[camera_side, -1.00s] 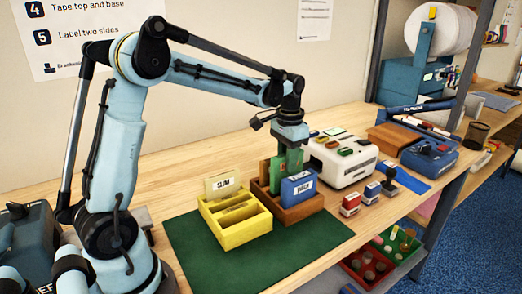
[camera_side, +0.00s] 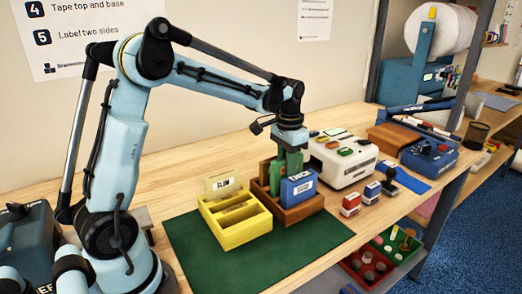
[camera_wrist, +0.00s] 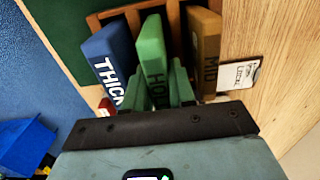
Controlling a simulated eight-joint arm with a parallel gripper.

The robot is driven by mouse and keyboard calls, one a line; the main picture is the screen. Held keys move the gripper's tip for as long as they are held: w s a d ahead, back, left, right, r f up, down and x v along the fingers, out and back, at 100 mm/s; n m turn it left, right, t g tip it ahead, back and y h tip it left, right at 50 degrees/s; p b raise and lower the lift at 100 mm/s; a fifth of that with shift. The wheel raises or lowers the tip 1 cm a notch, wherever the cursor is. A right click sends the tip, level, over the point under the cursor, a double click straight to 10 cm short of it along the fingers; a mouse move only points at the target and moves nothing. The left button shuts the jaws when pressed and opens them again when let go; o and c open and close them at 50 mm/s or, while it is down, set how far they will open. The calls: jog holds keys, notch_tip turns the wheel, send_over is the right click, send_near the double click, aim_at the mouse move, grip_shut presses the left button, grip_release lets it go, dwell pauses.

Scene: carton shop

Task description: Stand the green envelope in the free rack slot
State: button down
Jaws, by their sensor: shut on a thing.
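The green envelope (camera_wrist: 150,45) stands upright between the fingers of my gripper (camera_wrist: 160,85) in the wrist view. My gripper is shut on it, and its fingers also show in the side view (camera_side: 290,160). The envelope is in the middle of the brown wooden rack (camera_side: 302,211), whose rim also shows in the wrist view (camera_wrist: 93,22). A blue envelope marked THICK (camera_wrist: 108,58) is on one side and a brown one marked MID (camera_wrist: 206,45) on the other. The envelope's lower edge is hidden, so I cannot tell whether it touches the rack's floor.
A yellow rack (camera_side: 243,233) with a SLIM card (camera_side: 222,184) stands left of the wooden rack on a green mat (camera_side: 290,262). A white machine (camera_side: 345,166) stands close behind to the right. Several small stamps (camera_side: 351,205) are at right. The mat's front is clear.

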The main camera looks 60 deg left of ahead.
jog(key=shift+f, duration=0.8)
jog(key=c, duration=0.9)
grip_release()
jog(key=shift+o, duration=0.2)
jog(key=shift+r, duration=3)
